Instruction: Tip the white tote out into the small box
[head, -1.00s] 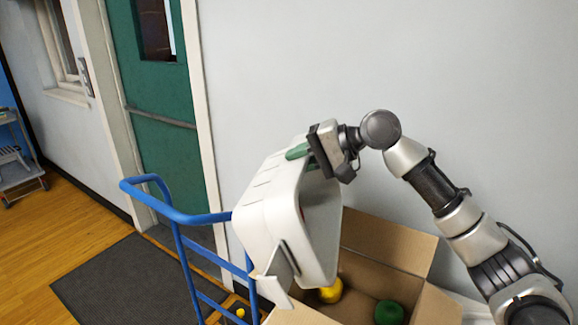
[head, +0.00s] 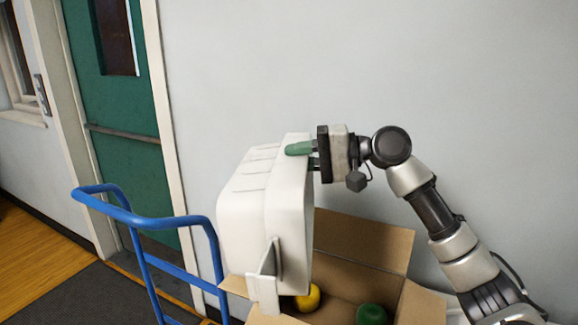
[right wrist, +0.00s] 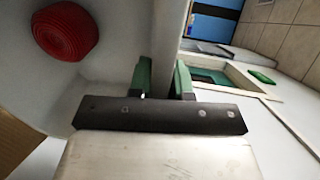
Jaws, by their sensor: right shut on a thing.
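The white tote (head: 252,205) is tipped on its side over the small cardboard box (head: 362,240), its open side facing right. My right gripper (head: 302,156) is shut on the tote's upper rim with its green fingers. In the right wrist view the tote's wall (right wrist: 172,55) runs between the fingers. A red ball (right wrist: 66,31), ridged like yarn, shows inside the tote in that view. A yellow ball (head: 308,298) and a green ball (head: 370,313) are in the box. The tote hides the box's left part. My left gripper is out of view.
A blue cart handle (head: 145,215) stands just left of the tote and box. A grey wall is close behind the box. A green door (head: 130,150) and a dark mat (head: 80,300) are at the left.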

